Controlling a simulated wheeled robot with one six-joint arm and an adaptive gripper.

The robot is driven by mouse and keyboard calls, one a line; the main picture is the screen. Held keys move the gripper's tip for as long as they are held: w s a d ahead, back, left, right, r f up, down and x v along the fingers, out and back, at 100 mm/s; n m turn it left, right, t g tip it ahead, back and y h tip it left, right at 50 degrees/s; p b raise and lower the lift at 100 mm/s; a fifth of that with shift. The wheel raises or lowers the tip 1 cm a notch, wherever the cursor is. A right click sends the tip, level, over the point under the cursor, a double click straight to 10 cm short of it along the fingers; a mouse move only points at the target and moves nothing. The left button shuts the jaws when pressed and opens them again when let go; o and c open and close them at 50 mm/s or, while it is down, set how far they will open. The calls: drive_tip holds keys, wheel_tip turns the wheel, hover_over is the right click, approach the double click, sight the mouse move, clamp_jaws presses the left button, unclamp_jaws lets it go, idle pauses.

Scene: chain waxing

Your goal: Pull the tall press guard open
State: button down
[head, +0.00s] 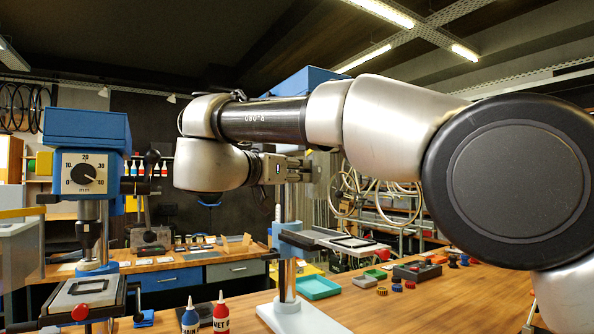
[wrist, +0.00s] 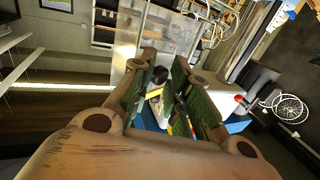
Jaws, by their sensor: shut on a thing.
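The tall press has a blue head (head: 312,78), partly hidden behind my arm, and a bright column (head: 288,278) on a white base (head: 300,318). My gripper (head: 306,168) is in front of the column, below the blue head, pointing right. In the wrist view the green-padded fingers (wrist: 174,92) are closed in around a dark knob-like part (wrist: 160,73), which looks like the guard's handle. A pale see-through panel (wrist: 172,32), likely the guard, stands just past the fingertips. My wrist and fingers hide much of the guard, so how far it is open cannot be told.
A shorter blue press with a dial (head: 90,173) stands at the left. Blue (head: 190,318) and red (head: 221,313) bottles stand at the front. A teal tray (head: 318,287) and small coloured pots lie on the wooden bench (head: 460,300), whose front right is mostly clear.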

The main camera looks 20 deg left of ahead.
drive_tip(key=shift+w+d+r, duration=0.1)
drive_tip(key=shift+w+r, duration=0.15)
drive_tip(key=shift+w, duration=0.25)
drive_tip(key=c, duration=1.6)
unclamp_jaws()
drive_tip(key=shift+w, duration=0.15)
drive_tip(key=shift+o, duration=1.3)
drive_tip(key=shift+w+f, duration=0.15)
drive_tip(key=shift+w, duration=0.1)
drive_tip(key=shift+s, duration=0.2)
drive_tip(key=v, duration=1.2)
drive_tip(key=shift+f, duration=0.15)
